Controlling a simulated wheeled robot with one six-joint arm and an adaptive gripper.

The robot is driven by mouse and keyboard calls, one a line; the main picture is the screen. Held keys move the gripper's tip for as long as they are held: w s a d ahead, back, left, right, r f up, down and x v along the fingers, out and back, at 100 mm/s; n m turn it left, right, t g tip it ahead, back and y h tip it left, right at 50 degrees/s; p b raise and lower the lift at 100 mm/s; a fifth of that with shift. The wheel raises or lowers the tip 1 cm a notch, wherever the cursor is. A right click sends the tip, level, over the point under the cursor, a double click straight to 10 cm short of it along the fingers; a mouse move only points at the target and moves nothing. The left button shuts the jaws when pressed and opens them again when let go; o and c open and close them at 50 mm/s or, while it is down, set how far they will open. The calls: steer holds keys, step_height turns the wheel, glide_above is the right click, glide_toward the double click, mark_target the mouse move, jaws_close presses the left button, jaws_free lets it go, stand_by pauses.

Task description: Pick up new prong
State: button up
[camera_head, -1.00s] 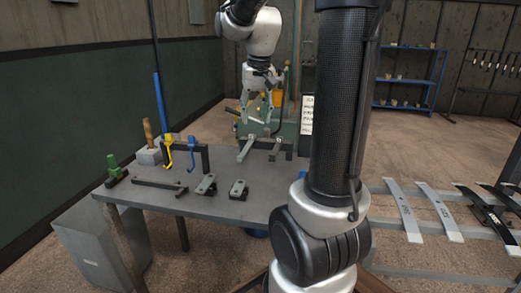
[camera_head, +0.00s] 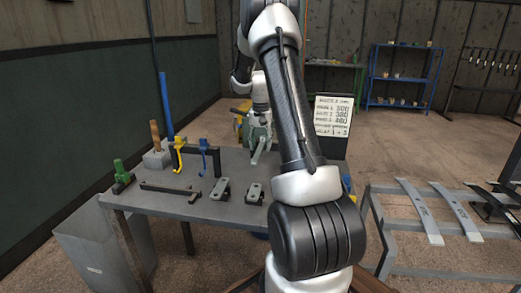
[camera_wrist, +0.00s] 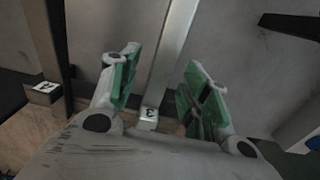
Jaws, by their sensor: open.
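A grey metal bar with a small block marked 3 at its near end, seemingly a new prong (camera_wrist: 170,60), runs between my fingers in the wrist view. It also shows at the back of the workbench in the head view (camera_head: 261,153). My gripper (camera_wrist: 164,82) is open, its green-padded fingers on either side of the bar. I cannot tell whether either pad touches it. In the head view my gripper (camera_head: 257,124) is low over the bench's back part, partly behind my own arm. A second marked block (camera_wrist: 43,92) lies to the left in the wrist view.
The grey workbench (camera_head: 150,215) holds a yellow hook tool (camera_head: 178,155), a blue hook tool (camera_head: 204,155), a green-handled tool (camera_head: 121,173) and two small clamps. A written sign (camera_head: 333,120) stands behind. A rack with flat springs (camera_head: 420,210) is at right.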

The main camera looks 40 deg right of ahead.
mark_target(261, 146)
step_height(261, 146, down, 3)
steer(key=shift+r, duration=0.1)
jaws_close()
steer(key=shift+w+r, duration=0.1)
step_height(261, 146, up, 10)
steer(key=c, duration=0.6)
jaws_free()
steer(key=shift+c, duration=0.2)
jaws_close()
steer(key=shift+s+a, duration=1.6)
steer(key=shift+a, duration=0.15)
steer(key=shift+s+a, duration=1.55)
steer(key=shift+a, duration=0.2)
steer(key=shift+s+a, duration=0.25)
